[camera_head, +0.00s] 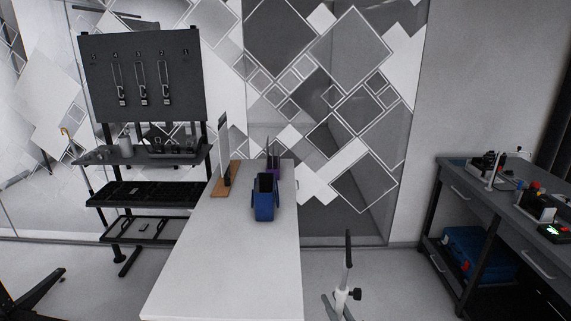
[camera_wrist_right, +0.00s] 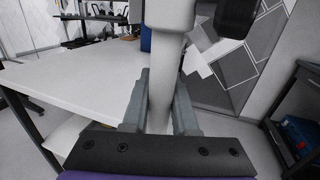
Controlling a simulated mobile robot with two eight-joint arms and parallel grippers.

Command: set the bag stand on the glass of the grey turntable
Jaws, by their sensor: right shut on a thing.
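The bag stand (camera_head: 347,272) shows in the head view as a light upright post with a dark top and a black knob on its right, at the bottom edge beside the white table. In the right wrist view its pale post (camera_wrist_right: 165,75) rises between the fingers of my right gripper (camera_wrist_right: 160,100), which is shut on it. The stand's lower part is out of view in the head view. The grey turntable and its glass cannot be made out in either view. My left gripper is not in view.
The white table (camera_head: 225,265) carries a blue holder (camera_head: 264,204), a purple item (camera_head: 273,163) and a wooden-based board (camera_head: 223,180) at its far end; its near part is clear. A dark workbench (camera_head: 475,183) stands right, a black rack (camera_head: 140,195) back left.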

